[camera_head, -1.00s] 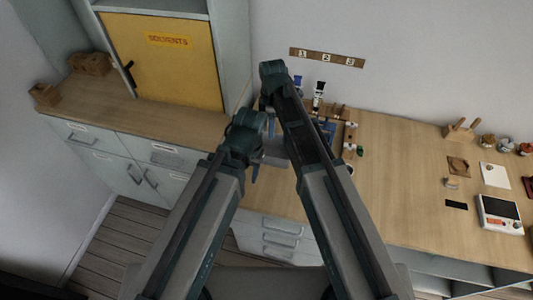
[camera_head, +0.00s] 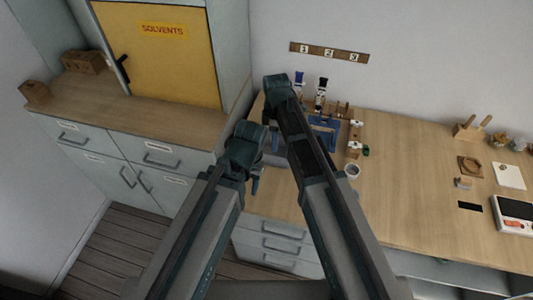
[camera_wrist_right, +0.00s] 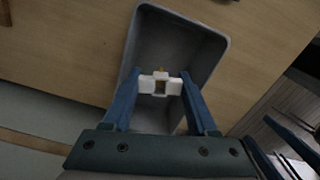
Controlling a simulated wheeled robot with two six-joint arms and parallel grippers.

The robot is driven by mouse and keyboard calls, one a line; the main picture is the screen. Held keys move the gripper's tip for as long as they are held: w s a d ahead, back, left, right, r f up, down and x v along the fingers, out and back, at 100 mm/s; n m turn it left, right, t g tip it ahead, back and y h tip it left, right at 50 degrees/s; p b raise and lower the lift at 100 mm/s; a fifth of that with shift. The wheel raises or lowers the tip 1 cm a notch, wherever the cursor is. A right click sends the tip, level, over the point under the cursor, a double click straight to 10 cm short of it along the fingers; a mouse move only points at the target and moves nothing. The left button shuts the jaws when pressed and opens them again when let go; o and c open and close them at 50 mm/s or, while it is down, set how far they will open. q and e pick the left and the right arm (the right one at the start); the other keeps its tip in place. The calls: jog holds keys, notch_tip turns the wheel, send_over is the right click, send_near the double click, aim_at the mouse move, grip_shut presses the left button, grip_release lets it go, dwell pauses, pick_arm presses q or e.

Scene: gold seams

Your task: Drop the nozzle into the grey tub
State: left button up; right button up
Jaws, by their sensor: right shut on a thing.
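In the head view my right gripper (camera_head: 272,141) is mostly hidden behind my arms, and the tub (camera_head: 274,160) shows only as a grey patch there. My left gripper (camera_head: 255,183) hangs near the counter's front edge, partly hidden; its jaw opening is unclear.
A yellow solvents cabinet (camera_head: 160,55) is at left. The middle right of the wooden counter (camera_head: 410,190) is clear.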

pick_arm(q)
jog(key=shift+f, duration=0.15)
pick_arm(e)
jog(key=shift+f, duration=0.15)
jog(key=o, duration=1.1)
jog(key=shift+c, duration=0.2)
pick_arm(q)
notch_tip(320, 180, up, 14)
jog(key=p, duration=1.4)
pick_arm(e)
notch_tip(320, 180, up, 14)
pick_arm(q)
jog(key=shift+f, duration=0.1)
pick_arm(e)
jog(key=shift+f, duration=0.15)
